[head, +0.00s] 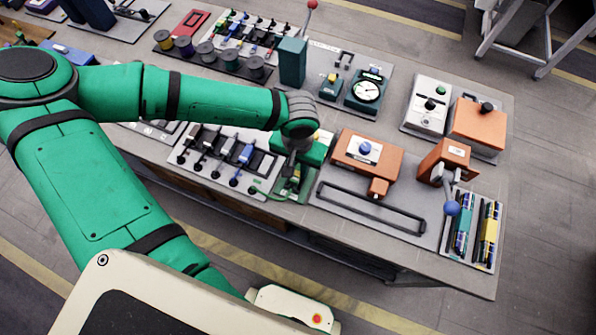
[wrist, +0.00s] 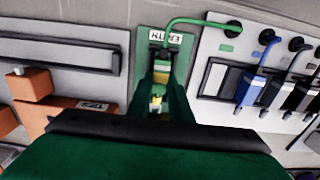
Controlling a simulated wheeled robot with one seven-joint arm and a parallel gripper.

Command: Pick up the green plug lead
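The green plug lead (wrist: 190,22) runs as a thin green cable from a round black socket on a grey panel to a green and yellow plug body on a green plate marked EARTH (wrist: 145,43). The lead's cable also shows in the head view (head: 262,192). My gripper (wrist: 162,75) points down over the plug, with dark finger shapes close on both sides of it. Whether the fingers touch the plug is not clear. In the head view my gripper (head: 291,172) is just above the green plate, and its fingertips are small and partly hidden.
Other leads with blue (wrist: 250,90) and black plugs stand close beside on the grey panel. An orange box (head: 367,155) and a dark bar handle (head: 370,208) are on the other side. A blue-knobbed lever (head: 452,208) stands further right. The bench front edge is close.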

